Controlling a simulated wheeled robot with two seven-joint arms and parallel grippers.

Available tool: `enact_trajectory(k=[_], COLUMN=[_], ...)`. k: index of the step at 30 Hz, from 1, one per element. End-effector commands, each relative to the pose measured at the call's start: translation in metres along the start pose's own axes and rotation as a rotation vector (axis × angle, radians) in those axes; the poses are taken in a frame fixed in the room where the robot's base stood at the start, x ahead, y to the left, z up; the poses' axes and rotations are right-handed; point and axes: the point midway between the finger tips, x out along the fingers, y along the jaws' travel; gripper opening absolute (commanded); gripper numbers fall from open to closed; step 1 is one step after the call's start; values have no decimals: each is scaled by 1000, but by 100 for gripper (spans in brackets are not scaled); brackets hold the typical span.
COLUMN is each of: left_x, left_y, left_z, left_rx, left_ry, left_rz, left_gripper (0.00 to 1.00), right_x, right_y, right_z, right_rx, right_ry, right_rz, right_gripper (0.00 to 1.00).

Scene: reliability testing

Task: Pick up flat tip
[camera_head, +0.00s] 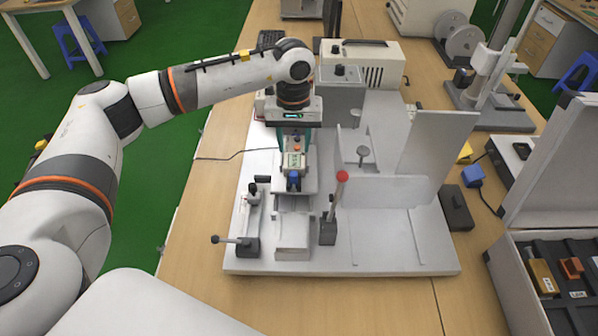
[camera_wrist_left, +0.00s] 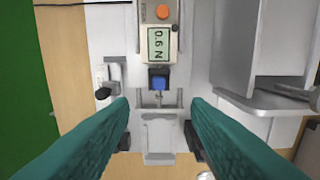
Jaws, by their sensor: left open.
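My left gripper (camera_head: 294,140) points down over the test stand with its teal fingers spread and nothing between them. It also shows in the wrist view (camera_wrist_left: 160,112). A force gauge (camera_head: 293,160) with an orange button and a small display sits on the stand's slide below and in front of the fingers; it shows in the wrist view (camera_wrist_left: 160,38) too. A blue piece (camera_wrist_left: 159,79) with a thin metal rod is at the gauge's near end. I cannot tell for sure which piece is the flat tip. My right gripper is out of view.
The stand's grey base plate (camera_head: 390,256) carries a red-knobbed lever (camera_head: 341,178), a clamp (camera_head: 240,243) and upright panels. An open case (camera_head: 500,270) with orange pieces in dark foam is at the right. Bare wooden table (camera_head: 205,290) lies left of the base.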

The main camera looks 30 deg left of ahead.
Motion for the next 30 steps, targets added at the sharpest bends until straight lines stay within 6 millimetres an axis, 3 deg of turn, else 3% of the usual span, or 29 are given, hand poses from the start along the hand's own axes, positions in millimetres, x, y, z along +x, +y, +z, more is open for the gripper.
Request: enact_trajectory(k=[6,14,21,30], left_x=[36,56,92,101], left_y=[0,0,0,0], left_z=[-1,0,4,4], left_rx=[-1,-3,-3,-3], left_ry=[6,6,5,3], left_rz=[1,-1,-1,-3], left_gripper=[44,44,44,44], right_x=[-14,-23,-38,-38], right_y=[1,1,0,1], right_z=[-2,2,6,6], right_rx=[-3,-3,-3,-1], right_ry=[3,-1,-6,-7], right_rz=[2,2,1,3], right_gripper=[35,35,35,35])
